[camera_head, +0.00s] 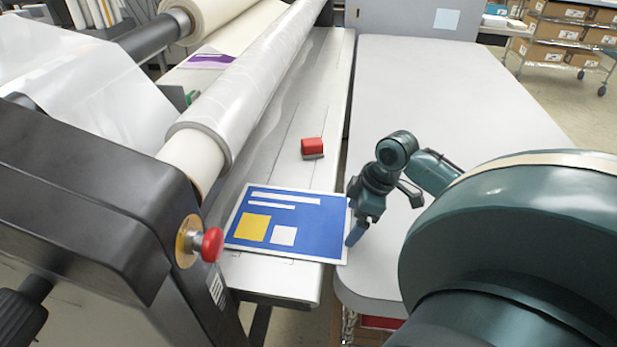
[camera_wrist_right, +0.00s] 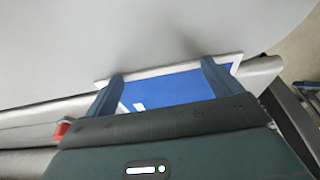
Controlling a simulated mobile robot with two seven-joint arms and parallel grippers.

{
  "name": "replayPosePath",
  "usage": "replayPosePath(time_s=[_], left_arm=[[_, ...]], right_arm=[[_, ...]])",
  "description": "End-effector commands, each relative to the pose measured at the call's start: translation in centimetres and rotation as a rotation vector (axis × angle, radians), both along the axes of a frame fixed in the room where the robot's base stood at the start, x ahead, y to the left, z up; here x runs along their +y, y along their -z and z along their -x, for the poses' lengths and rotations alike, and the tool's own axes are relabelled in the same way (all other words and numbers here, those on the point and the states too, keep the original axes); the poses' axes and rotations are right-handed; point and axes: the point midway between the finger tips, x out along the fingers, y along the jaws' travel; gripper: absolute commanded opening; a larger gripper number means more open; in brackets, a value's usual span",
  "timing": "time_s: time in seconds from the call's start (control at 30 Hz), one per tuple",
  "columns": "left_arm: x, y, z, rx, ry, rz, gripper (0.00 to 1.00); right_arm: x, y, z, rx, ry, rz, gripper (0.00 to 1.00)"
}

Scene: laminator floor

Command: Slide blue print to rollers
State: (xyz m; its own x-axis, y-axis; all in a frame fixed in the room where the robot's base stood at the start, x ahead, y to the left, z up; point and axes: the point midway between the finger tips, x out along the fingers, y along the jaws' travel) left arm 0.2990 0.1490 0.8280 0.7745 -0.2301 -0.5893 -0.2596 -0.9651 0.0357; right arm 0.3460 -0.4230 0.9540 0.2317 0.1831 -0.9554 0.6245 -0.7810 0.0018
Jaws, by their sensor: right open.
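The blue print (camera_head: 285,222) has a white border, white bars, a yellow square and a pale square. My right gripper (camera_head: 356,230) points down at the print's right edge. In the right wrist view its two open fingers (camera_wrist_right: 162,75) stand apart, with the blue print (camera_wrist_right: 165,90) showing between them. I cannot tell whether they touch it. My left gripper is out of view.
A small red block (camera_head: 312,147) sits on the feed table beyond the print. A red stop button (camera_head: 211,244) sticks out from the black machine housing (camera_head: 100,190) at the left. The grey side table (camera_head: 450,100) is bare. A purple sheet (camera_head: 208,61) lies behind the roller.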

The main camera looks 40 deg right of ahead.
Motion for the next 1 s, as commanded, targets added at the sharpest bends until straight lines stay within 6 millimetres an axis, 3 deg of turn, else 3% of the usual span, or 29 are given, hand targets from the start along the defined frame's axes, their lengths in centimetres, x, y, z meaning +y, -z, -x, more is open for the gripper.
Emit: replayPosePath(time_s=[1.0], left_arm=[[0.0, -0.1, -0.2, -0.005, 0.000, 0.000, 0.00]], right_arm=[[1.4, 0.2, -1.6, 0.004, -0.001, -0.003, 0.91]])
